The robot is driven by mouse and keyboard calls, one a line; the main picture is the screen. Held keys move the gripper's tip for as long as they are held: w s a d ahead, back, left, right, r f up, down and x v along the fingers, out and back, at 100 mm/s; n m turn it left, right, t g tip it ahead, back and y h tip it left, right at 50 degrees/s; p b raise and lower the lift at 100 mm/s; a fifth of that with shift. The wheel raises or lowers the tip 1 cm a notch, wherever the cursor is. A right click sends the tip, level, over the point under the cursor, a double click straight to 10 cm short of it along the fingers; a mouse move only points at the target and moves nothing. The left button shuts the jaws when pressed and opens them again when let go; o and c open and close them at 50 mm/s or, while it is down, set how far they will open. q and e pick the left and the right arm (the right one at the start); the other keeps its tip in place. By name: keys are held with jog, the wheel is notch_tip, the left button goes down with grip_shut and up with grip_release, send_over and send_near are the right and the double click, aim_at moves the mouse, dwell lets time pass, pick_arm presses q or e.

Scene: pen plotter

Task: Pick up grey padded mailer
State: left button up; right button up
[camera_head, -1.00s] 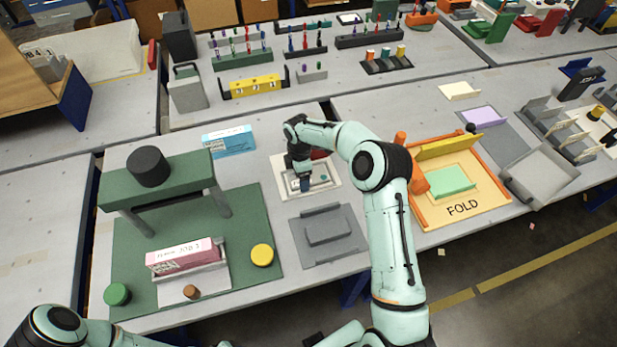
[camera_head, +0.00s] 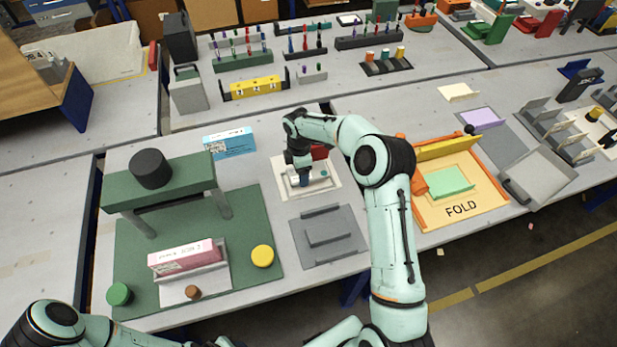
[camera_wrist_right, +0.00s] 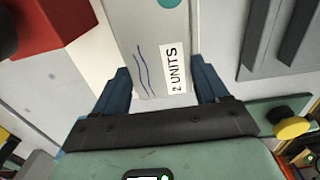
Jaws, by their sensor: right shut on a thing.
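The grey padded mailer (camera_wrist_right: 150,30) shows in the right wrist view as a flat pale grey piece with blue wavy lines and a "2 UNITS" label. My right gripper (camera_wrist_right: 163,85) is shut on it, with one blue finger at each side. In the head view my right gripper (camera_head: 303,180) points down at a pale holder on a white pad (camera_head: 333,189). The mailer is small there and partly hidden by the gripper, so I cannot tell whether it is clear of the holder. My left arm shows at the bottom left, but its gripper is out of view.
A red block (camera_head: 319,153) stands right behind the gripper. A grey stepped fixture (camera_head: 330,238) lies in front. A blue-white box (camera_head: 230,143) is to the left, beside a green stand (camera_head: 160,183). An orange FOLD tray (camera_head: 462,208) is to the right.

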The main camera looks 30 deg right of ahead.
jog(key=shift+r+p, duration=0.4)
jog(key=shift+r, duration=1.15)
